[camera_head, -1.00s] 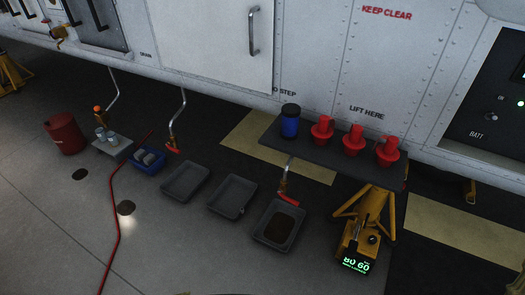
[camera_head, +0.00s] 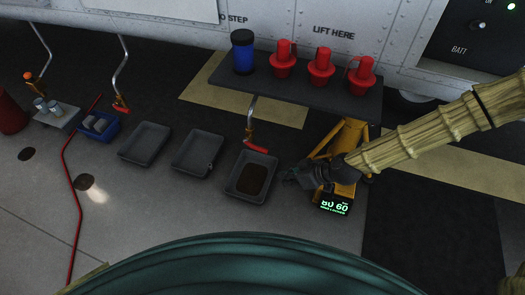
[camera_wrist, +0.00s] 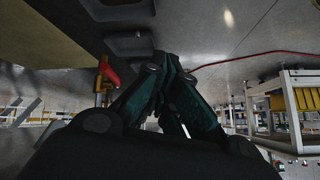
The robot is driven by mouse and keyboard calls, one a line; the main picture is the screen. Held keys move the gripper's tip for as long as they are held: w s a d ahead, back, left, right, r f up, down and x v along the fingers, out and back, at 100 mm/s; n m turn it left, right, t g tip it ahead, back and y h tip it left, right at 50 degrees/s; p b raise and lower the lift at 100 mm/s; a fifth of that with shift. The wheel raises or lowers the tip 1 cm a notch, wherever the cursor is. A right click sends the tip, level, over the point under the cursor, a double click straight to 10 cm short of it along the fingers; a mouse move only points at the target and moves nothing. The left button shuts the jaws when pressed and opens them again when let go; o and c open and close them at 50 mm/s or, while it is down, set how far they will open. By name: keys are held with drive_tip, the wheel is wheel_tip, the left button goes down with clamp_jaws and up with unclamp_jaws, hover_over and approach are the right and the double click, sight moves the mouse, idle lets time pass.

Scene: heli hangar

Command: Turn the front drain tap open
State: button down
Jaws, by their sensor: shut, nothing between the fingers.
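Three drain pipes hang under the white fuselage. The nearest ends in a brass tap with a red lever (camera_head: 257,147), above a grey tray (camera_head: 268,160) with dark liquid. Another red-levered tap (camera_head: 121,106) hangs further left, and a tap with an orange top (camera_head: 29,77) is at far left. I cannot tell from labels which is the front one. My gripper (camera_head: 291,177) is shut and empty, low to the right of the nearest tap and apart from it. In the wrist view, my shut fingers (camera_wrist: 163,67) are beside a brass tap with a red lever (camera_wrist: 110,72).
A yellow jack (camera_head: 343,138) with a lit display stands close behind my gripper. A grey shelf (camera_head: 225,78) above holds a blue canister (camera_head: 243,52) and red plugs (camera_head: 321,67). Empty trays (camera_head: 145,144) and a red hose (camera_head: 67,170) lie left.

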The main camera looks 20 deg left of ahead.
drive_tip(key=w+a+r+n+t+y+b, duration=0.15)
drive_tip(key=w+a+r+n, duration=0.3)
drive_tip(key=w+r, duration=0.45)
drive_tip(key=b, duration=0.4)
approach(253, 146)
drive_tip(key=a+f, duration=0.1)
drive_tip(key=a, duration=0.3)
drive_tip(key=shift+w+f+n+g+b, duration=0.25)
drive_tip(key=shift+w+f+n+b, duration=0.1)
drive_tip(key=shift+w+f, duration=0.4)
drive_tip(key=shift+s+f+y+b, duration=0.15)
drive_tip(key=shift+f+y+b, duration=0.15)
drive_tip(key=shift+b, duration=0.15)
drive_tip(key=shift+d, duration=0.15)
